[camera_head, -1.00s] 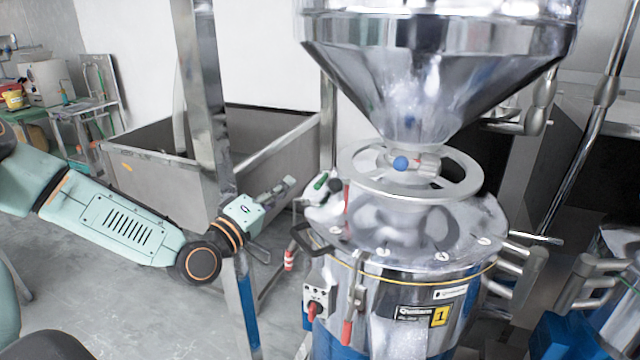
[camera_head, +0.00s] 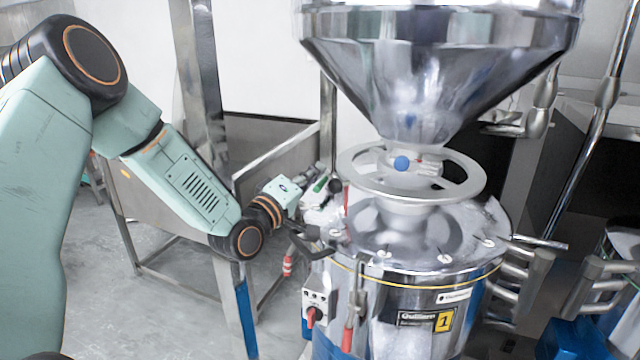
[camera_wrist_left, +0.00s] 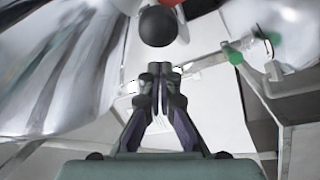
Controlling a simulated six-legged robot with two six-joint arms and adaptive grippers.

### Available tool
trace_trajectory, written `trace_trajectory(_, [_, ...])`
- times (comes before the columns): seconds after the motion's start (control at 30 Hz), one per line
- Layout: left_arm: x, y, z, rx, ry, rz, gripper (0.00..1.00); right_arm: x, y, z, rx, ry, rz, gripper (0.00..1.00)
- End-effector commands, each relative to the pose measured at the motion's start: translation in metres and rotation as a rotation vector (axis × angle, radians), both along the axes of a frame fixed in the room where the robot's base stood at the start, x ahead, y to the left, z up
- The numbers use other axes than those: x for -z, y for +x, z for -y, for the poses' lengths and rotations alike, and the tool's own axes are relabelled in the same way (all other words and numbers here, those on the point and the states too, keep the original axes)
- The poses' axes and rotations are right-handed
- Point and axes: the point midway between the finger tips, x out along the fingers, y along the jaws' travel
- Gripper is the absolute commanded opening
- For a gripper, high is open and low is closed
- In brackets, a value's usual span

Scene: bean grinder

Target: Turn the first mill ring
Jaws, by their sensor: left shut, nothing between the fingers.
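The mill ring (camera_head: 458,192) is a flat, spoked metal wheel around the neck below the steel hopper (camera_head: 430,85), on the mill marked 1 (camera_head: 415,315). My left gripper (camera_head: 312,186) is left of the ring, near the mill's upper left edge and apart from the ring. In the left wrist view the left gripper (camera_wrist_left: 161,72) has its fingers together with nothing between them. A round black knob (camera_wrist_left: 158,26) is just beyond the fingertips; it also shows in the head view (camera_head: 335,186). My right gripper is in no view.
A steel bin and posts stand behind my left arm. Another machine is at the right edge.

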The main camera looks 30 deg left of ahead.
Motion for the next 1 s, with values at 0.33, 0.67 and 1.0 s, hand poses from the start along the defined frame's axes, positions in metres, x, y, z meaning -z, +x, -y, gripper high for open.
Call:
trace_trajectory(0.33, [0.011,-0.009,0.02,-0.002,0.001,0.001,0.0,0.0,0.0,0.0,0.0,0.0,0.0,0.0])
trace_trajectory(0.67, [0.011,-0.009,0.02,-0.004,0.001,0.002,0.0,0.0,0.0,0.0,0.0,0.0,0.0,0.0])
trace_trajectory(1.0, [0.011,-0.01,0.021,-0.043,0.002,0.002,0.0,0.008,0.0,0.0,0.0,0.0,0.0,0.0])
